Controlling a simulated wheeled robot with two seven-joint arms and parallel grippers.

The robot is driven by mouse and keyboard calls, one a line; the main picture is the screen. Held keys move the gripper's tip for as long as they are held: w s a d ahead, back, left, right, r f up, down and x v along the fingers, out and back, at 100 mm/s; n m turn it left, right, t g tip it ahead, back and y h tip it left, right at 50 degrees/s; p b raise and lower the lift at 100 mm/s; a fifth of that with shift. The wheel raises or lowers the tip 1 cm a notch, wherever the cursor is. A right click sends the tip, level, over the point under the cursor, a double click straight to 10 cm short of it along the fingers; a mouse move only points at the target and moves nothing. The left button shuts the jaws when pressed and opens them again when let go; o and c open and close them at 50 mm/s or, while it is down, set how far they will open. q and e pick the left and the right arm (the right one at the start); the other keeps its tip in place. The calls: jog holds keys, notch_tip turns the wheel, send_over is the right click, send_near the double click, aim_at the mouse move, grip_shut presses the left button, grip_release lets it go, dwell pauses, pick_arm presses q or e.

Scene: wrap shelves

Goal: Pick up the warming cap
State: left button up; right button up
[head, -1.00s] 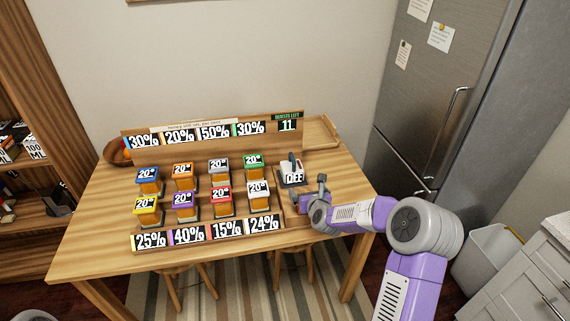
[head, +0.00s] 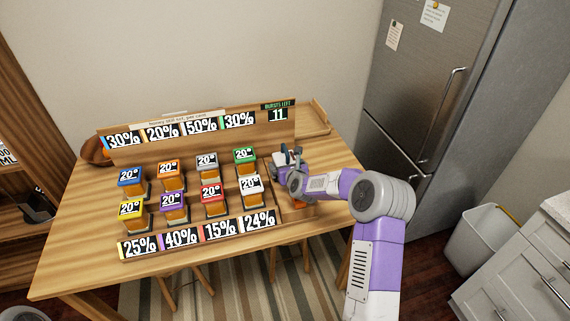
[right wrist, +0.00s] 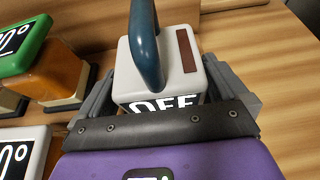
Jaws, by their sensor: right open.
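The warming cap (right wrist: 182,78) is a white block with an upright dark blue loop handle and a lit "OFF" label on its near face. In the head view it stands at the right end of the wooden rack and is mostly hidden by my gripper. My right gripper (right wrist: 162,90) is open, with one grey finger on each side of the cap. I cannot tell whether the fingers touch it. In the head view the right gripper (head: 287,167) is at the cap's place. My left gripper is not in view.
Several colour-capped jars marked 20° stand in two rows to the left; the green-capped one (head: 246,156) is nearest on that side. A sign board (head: 200,147) with percentages stands behind. A wooden tray (head: 318,121) lies at the back right.

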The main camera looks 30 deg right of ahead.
jog(key=shift+x, duration=0.85)
jog(key=shift+r, duration=0.1)
jog(key=shift+r, duration=0.1)
jog(key=c, duration=1.1)
